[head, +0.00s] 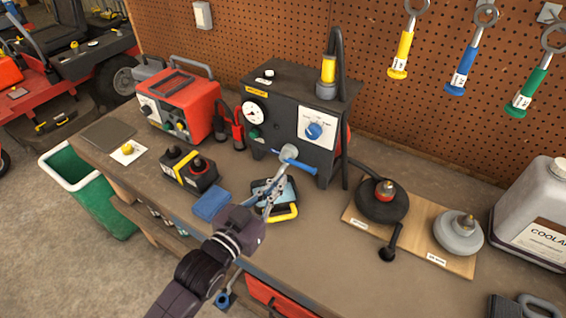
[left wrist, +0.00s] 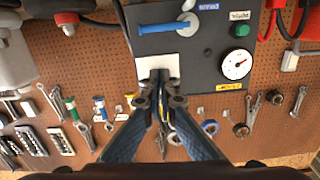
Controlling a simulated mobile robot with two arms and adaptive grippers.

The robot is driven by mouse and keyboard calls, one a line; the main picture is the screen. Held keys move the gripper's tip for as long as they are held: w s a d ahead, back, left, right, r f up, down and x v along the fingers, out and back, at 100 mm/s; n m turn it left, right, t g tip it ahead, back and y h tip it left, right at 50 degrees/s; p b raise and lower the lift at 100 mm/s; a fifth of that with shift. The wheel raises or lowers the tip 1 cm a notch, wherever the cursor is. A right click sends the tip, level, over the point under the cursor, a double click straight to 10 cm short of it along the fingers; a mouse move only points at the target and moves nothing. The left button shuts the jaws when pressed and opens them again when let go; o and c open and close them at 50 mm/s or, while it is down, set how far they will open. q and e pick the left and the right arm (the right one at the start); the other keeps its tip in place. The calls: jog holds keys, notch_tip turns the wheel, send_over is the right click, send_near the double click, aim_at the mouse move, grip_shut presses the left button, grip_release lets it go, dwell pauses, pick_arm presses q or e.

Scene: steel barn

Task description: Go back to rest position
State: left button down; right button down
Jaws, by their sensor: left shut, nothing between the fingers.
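My left arm comes in from the bottom of the head view. Its gripper (head: 279,184) is shut and empty, with the fingers pointing up toward the front of the dark machine (head: 276,110). In the left wrist view, which looks upside down, the closed fingertips (left wrist: 159,76) overlap the machine's white panel (left wrist: 147,63). A lever with a blue handle (head: 301,167) on the machine is close to the fingertips in the head view; I cannot tell whether they touch. The handle also shows in the left wrist view (left wrist: 164,27), apart from the fingertips. My right gripper is in neither view.
The workbench (head: 318,227) holds a red charger (head: 183,106), a black battery (head: 190,173), a blue block (head: 211,204), and a yellow-black device (head: 283,212) under the fingers. A wooden board (head: 417,235) with round items and a coolant jug (head: 533,213) are right. A green bin (head: 91,196) stands left.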

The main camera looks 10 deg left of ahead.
pick_arm(q)
jog(key=shift+s, duration=0.1)
jog(key=s+a+f+g+y, duration=0.1)
jog(key=s+f+g, duration=0.1)
jog(key=f, duration=0.1)
jog(key=s+a+f+n+g+y, duration=0.1)
jog(key=s+a+f+g, duration=0.1)
jog(key=s+f, duration=0.1)
jog(key=s+a+f+g+y, duration=0.1)
jog(key=s+a+f+y, duration=0.1)
jog(key=f, duration=0.3)
jog(key=shift+s+a+n+g, duration=0.15)
jog(key=shift+s+n+g, duration=0.25)
jog(key=shift+s, duration=0.25)
jog(key=s+a+f+n+g+y, duration=0.1)
jog(key=s+a+f+g, duration=0.2)
jog(key=s, duration=0.5)
jog(key=s+a+f+g+y, duration=0.1)
jog(key=s+a+f+g, duration=0.25)
jog(key=s, duration=0.45)
notch_tip(320, 180, down, 27)
jog(key=s+g+b, duration=0.2)
jog(key=s, duration=0.1)
jog(key=s+a+f+b, duration=0.1)
jog(key=s+a+f, duration=0.1)
jog(key=s+f, duration=1.5)
jog(key=shift+a+f+g+y, duration=0.3)
jog(key=shift+f+g, duration=0.15)
jog(key=shift+f, duration=0.25)
